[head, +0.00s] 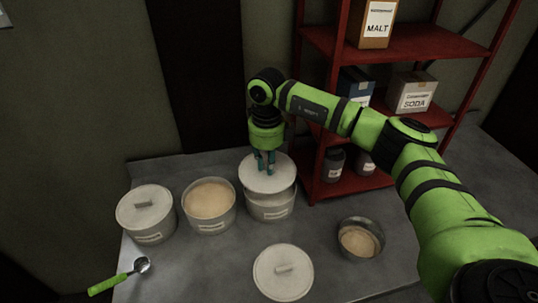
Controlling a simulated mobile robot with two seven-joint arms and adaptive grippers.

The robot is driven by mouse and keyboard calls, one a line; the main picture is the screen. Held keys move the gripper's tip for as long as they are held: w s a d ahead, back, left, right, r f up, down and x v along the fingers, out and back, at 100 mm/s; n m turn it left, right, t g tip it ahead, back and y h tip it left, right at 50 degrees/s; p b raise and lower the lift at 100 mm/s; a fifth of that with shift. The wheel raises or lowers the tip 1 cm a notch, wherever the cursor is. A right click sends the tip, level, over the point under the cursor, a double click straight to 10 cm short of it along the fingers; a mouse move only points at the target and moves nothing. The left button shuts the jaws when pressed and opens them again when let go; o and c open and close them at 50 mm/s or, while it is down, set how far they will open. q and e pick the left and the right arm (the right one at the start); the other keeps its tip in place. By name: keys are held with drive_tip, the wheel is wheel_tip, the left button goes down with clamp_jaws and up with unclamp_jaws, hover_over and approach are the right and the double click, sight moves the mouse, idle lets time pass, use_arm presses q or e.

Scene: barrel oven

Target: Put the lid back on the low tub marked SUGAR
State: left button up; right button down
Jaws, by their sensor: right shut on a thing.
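My right gripper (265,164) points down and is shut on a pale round lid (281,180). The lid is over a low pale tub (271,209) at the back of the counter, a little offset toward the back left. A gap shows the inside of the tub at the front; I cannot tell whether the lid touches the rim. The tubs' labels are too small to read, so I cannot tell which says SUGAR. My left gripper is not in view.
An open tub of tan powder (209,201) and a lidded tub (146,214) stand to the left. A grey bowl (361,238) is at right, a green-handled scoop (118,278) at front left. A red shelf (415,42) rises close behind right.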

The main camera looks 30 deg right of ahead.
drive_tip(key=m, duration=0.1)
drive_tip(key=d+m, duration=0.1)
drive_tip(key=shift+w+d+f+m, duration=0.1)
drive_tip(key=shift+w+f+m, duration=0.05)
drive_tip(key=shift+w+m, duration=0.25)
drive_tip(key=shift+f+b, duration=1.2)
drive_tip(key=shift+f, duration=0.65)
drive_tip(key=shift+f+b, duration=0.85)
drive_tip(key=shift+f, duration=0.45)
drive_tip(key=shift+f, duration=0.15)
drive_tip(key=c, duration=1.1)
unclamp_jaws()
